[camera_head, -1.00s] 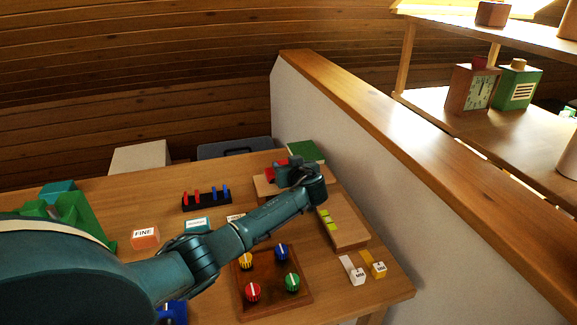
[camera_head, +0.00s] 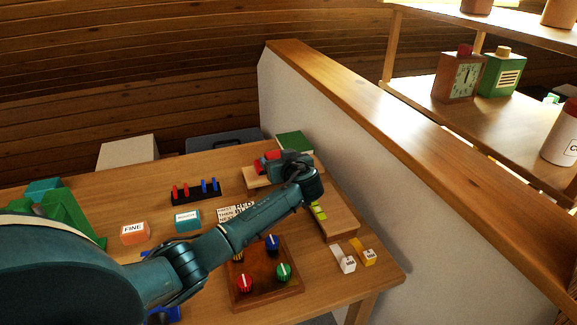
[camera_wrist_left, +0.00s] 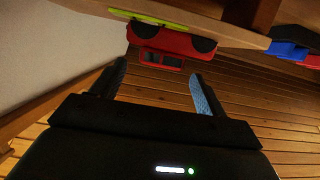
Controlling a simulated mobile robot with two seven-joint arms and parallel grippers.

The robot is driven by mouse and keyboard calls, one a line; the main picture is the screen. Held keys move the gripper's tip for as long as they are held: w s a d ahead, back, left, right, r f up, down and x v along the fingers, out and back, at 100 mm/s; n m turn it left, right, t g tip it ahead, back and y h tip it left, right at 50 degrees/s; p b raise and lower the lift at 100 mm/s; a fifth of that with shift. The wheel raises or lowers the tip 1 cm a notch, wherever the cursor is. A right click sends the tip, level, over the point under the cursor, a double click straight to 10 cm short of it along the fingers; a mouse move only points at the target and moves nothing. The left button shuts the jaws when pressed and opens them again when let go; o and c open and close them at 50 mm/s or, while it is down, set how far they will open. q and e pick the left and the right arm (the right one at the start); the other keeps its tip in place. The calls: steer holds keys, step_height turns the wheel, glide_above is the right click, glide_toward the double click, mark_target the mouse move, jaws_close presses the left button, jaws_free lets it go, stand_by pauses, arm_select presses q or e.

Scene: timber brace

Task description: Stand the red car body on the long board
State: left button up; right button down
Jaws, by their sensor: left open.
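The red car body (camera_head: 272,155) shows in part behind my left gripper (camera_head: 281,162) at the far end of the table. In the left wrist view the red car body (camera_wrist_left: 172,42) has two black wheels on its board side and dark windows, just beyond the fingertips. My left gripper (camera_wrist_left: 158,82) is open there, with nothing between its fingers. The long board (camera_head: 338,222) lies along the table's right side, with yellow-green strips (camera_head: 318,210) on it. My arm hides part of it. My right gripper is not in view.
A short board (camera_head: 255,181) lies left of the gripper. A green block (camera_head: 295,142) stands behind. A peg rack (camera_head: 196,191), a FINE block (camera_head: 134,232) and a knob tray (camera_head: 262,300) are on the table. A low wall (camera_head: 330,140) borders the right side.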

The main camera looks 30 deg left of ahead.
arm_select(q)
steer(key=v, duration=0.8)
steer(key=shift+s+d, duration=0.2)
steer(key=shift+s, duration=0.05)
steer(key=shift+r, duration=0.15)
